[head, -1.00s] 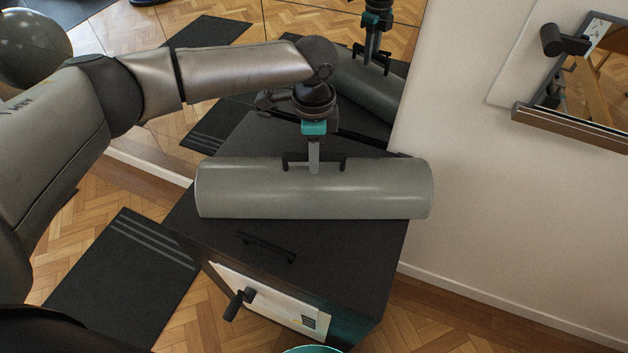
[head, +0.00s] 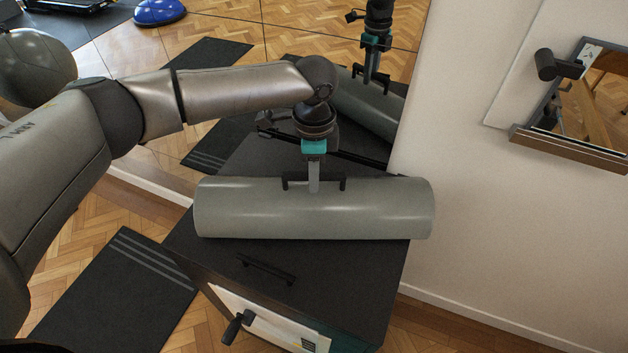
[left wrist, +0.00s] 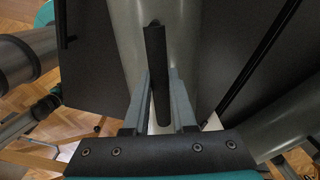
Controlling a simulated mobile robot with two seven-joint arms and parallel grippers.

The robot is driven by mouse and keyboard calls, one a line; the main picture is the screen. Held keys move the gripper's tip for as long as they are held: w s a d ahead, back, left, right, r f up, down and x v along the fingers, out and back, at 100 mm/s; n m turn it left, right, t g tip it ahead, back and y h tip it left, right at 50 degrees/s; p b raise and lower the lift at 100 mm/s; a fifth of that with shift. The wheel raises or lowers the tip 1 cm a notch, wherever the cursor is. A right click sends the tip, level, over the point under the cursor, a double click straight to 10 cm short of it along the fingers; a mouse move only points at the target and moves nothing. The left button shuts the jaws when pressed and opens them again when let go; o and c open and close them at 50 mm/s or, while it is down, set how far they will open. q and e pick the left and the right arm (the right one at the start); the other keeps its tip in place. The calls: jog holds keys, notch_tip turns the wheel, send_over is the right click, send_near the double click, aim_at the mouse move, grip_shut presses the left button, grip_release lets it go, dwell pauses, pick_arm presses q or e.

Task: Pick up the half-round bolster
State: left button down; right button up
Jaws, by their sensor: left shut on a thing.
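The half-round bolster (head: 240,212) is a long grey-green roll lying level across the top of a black cabinet (head: 330,280). I cannot tell whether it touches the top. It has a black bar handle (head: 294,184) on its upper side. My left gripper (head: 314,188) points down and is shut on that handle. In the left wrist view, the fingers (left wrist: 160,105) close around the black handle bar (left wrist: 155,70), with the bolster (left wrist: 140,30) behind it. My right gripper is not in view.
A mirror behind the cabinet reflects the bolster (head: 365,105) and my gripper. The white wall (head: 470,210) is close on the right, with a wood-edged frame (head: 575,150). Another handle (head: 265,268) is on the cabinet. A dark mat (head: 120,295) lies on the parquet at left.

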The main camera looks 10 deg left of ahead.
pick_arm(q)
notch_tip(320, 180, up, 19)
jog(key=p, duration=0.4)
jog(key=shift+r, duration=0.2)
jog(key=shift+w, duration=0.1)
jog(key=c, duration=1.4)
grip_release()
grip_shut()
jog(key=shift+f, duration=0.1)
